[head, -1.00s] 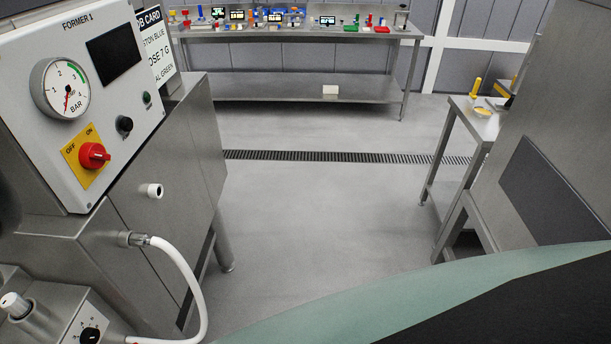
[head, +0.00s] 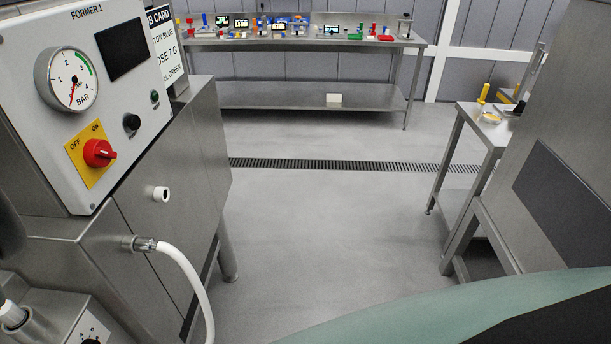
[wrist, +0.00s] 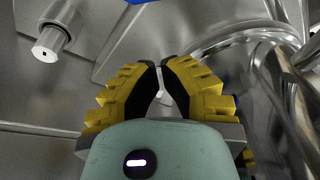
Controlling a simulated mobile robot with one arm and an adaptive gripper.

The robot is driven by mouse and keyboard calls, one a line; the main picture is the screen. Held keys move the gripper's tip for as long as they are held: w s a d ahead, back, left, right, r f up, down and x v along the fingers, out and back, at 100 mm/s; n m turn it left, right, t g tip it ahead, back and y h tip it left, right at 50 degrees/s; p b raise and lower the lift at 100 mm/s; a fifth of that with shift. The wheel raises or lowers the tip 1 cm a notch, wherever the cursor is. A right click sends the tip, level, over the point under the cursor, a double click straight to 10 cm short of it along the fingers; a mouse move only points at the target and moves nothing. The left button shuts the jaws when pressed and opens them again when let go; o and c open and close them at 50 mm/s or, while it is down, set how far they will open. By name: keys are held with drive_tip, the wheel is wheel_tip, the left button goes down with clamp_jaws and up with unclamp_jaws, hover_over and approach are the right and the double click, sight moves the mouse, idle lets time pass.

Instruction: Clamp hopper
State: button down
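My gripper (wrist: 159,63) shows in the wrist view, with yellow ribbed fingers and black pads. The fingertips are close together with a narrow gap. Pale metal shows between the pads, but I cannot tell whether it is held or lies behind. Shiny curved metal tubing (wrist: 245,32) is close on the right. A hopper or its clamp cannot be made out for certain in either view. The FORMER 1 machine (head: 135,185) stands at the left of the head view, with a gauge (head: 74,80) and a red switch on its panel. My gripper is out of the head view.
A white hose (head: 190,270) curves from the machine's side. A steel cabinet (head: 545,140) and a small side table (head: 480,125) stand at right. A bench (head: 300,42) with several small coloured items is at the back. The floor (head: 330,225) between is clear, with a drain grate (head: 330,163).

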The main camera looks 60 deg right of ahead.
drive_tip(key=shift+w+d+f+p, duration=0.1)
drive_tip(key=shift+f+p, duration=0.5)
drive_tip(key=shift+p+x, duration=0.35)
drive_tip(key=shift+x, duration=1.05)
drive_tip(key=shift+w+d+f, duration=0.1)
drive_tip(key=shift+w+f, duration=0.15)
drive_tip(key=shift+f, duration=0.3)
drive_tip(key=shift+w+a+f, duration=0.15)
drive_tip(key=shift+a+f, duration=0.05)
drive_tip(key=shift+f, duration=0.2)
drive_tip(key=shift+x, duration=0.75)
drive_tip(key=s+p, duration=0.1)
drive_tip(key=s+r+p, duration=0.1)
drive_tip(key=p, duration=0.1)
drive_tip(key=shift+s+a, duration=0.1)
drive_tip(key=shift+s, duration=0.2)
drive_tip(key=shift+s+a+p, duration=0.15)
drive_tip(key=shift+s+p, duration=0.45)
drive_tip(key=shift+f, duration=0.1)
drive_tip(key=shift+s+b, duration=0.15)
drive_tip(key=shift+b, duration=0.15)
